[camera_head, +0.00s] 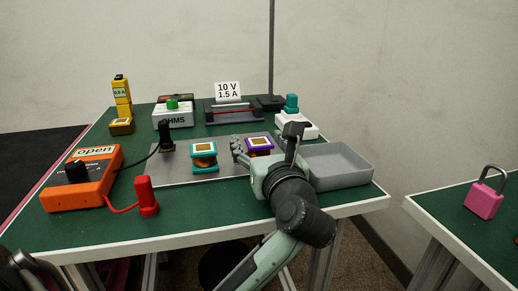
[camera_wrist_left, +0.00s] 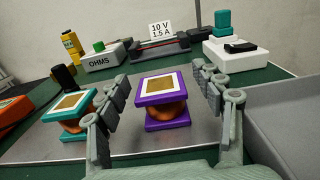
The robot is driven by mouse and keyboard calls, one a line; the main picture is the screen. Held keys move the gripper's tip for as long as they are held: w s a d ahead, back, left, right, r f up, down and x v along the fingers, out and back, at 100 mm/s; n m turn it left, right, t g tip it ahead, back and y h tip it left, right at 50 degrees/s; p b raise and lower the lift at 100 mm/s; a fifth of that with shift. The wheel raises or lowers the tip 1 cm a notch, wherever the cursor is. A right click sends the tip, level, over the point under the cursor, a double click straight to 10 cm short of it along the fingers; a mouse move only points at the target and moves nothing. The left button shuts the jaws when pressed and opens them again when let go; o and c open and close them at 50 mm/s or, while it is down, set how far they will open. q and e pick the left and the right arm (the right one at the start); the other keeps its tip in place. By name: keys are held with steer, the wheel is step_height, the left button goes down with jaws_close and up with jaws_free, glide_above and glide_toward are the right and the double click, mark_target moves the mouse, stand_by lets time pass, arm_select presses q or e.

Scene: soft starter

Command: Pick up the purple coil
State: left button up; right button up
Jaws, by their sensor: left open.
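The purple coil (camera_head: 259,146) stands upright on a grey metal plate (camera_head: 175,178), partly hidden behind my left gripper in the head view. In the left wrist view the purple coil (camera_wrist_left: 166,101) has square purple ends and an orange-brown winding. My left gripper (camera_head: 268,145) is open, and its fingers show on either side of the coil in the wrist view (camera_wrist_left: 164,95). The coil appears ahead of the fingers; whether they touch it I cannot tell. A teal coil (camera_head: 203,155) stands to the left of the purple one. My right gripper is not clearly visible.
A grey tray (camera_head: 368,165) sits right of my left gripper. An orange box (camera_head: 78,183) and red plug (camera_head: 147,196) stand at left. Behind are an ohms box (camera_head: 173,116), a rail device (camera_head: 235,115) and a white block with a teal knob (camera_head: 291,104).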

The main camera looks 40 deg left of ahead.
arm_select(q)
steer(key=c, duration=1.4)
steer(key=shift+o, duration=0.2)
steer(key=shift+r, duration=0.15)
arm_select(e)
steer(key=shift+a+r, duration=0.1)
steer(key=shift+r, duration=0.05)
